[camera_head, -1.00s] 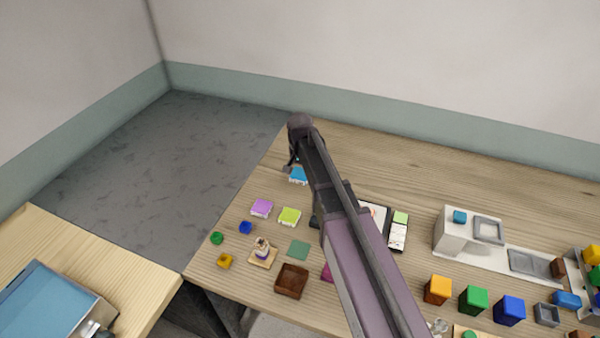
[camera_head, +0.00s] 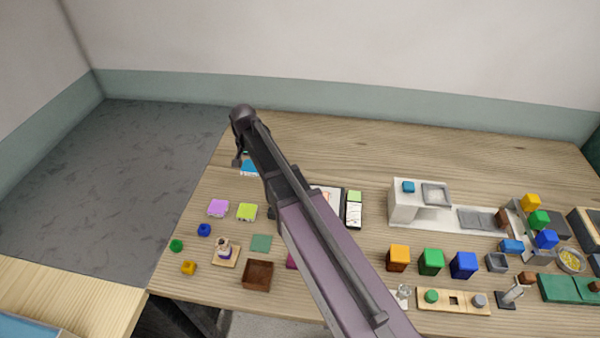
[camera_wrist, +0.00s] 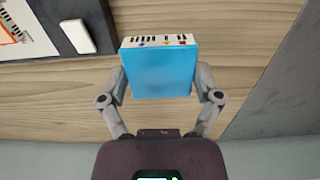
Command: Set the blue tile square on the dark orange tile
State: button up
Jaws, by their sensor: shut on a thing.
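The blue tile (camera_wrist: 163,72) fills the middle of the wrist view, with a smooth bright blue face and a white edge patterned with dark bars and small coloured marks. My gripper (camera_wrist: 160,82) is shut on it, one finger at each side. In the head view the blue tile (camera_head: 249,169) shows partly beside my gripper (camera_head: 242,163), near the table's far left edge. I cannot tell its height above the wood. I cannot make out a dark orange tile in either view; my arm hides part of the table.
A purple tile (camera_head: 218,208) and a lime tile (camera_head: 247,212) lie nearer the front. Orange (camera_head: 398,258), green and blue blocks stand at right. The back of the table is mostly clear.

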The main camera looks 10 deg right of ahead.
aim_at(250, 165)
notch_tip(250, 165, up, 10)
jog(key=p, duration=0.9)
jog(key=shift+r+p, duration=0.15)
jog(key=shift+p, duration=0.15)
jog(key=shift+a, duration=0.1)
